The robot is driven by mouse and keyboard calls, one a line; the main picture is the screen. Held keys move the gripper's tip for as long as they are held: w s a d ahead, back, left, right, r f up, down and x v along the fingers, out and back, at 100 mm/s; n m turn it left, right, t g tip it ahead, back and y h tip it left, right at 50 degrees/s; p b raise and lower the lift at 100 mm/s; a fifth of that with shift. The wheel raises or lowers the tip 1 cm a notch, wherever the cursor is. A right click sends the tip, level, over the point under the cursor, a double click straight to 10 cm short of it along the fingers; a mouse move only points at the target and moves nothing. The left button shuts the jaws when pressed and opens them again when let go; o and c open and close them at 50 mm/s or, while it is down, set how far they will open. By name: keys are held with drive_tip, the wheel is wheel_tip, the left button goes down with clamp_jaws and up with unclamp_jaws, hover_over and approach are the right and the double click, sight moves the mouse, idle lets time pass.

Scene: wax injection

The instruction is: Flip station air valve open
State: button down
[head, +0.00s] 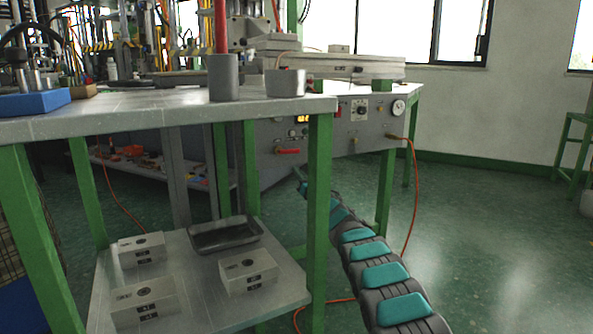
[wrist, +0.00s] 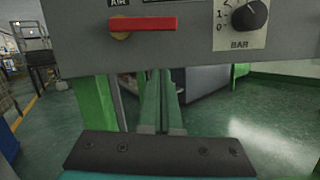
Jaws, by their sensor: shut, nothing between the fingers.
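The air valve has a red lever (wrist: 143,24) lying horizontal under an "AIR" label in the wrist view, with its brass pivot at the left end. The same red lever (head: 288,151) shows on the front panel of the grey station in the head view. My gripper (wrist: 161,78) is shut and empty, its fingers side by side, and it appears below the lever in the wrist view. In the head view my gripper (head: 299,174) is small, near the panel's lower edge and partly behind a green table leg. I see no clear contact with the lever.
A BAR dial (wrist: 250,13) sits right of the lever. A green table leg (head: 319,200) stands close to my arm. The near table's lower shelf (head: 190,275) holds white boxes and a dark tray (head: 223,234). An orange hose (head: 413,190) hangs at right; floor beyond is clear.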

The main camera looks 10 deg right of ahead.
sight(289, 151)
drive_tip(key=s+d+f+n+p, duration=0.1)
drive_tip(key=s+p, duration=0.1)
drive_tip(key=s, duration=0.2)
drive_tip(key=s+d+f+p, duration=0.2)
drive_tip(key=s, duration=0.2)
drive_tip(key=x, duration=0.9)
drive_tip(key=shift+a+r+p, duration=0.35)
drive_tip(key=shift+a, duration=0.1)
drive_tip(key=r, duration=0.4)
drive_tip(key=shift+w+d+p, duration=0.1)
drive_tip(key=shift+w+p, duration=0.1)
drive_tip(key=shift+p, duration=0.2)
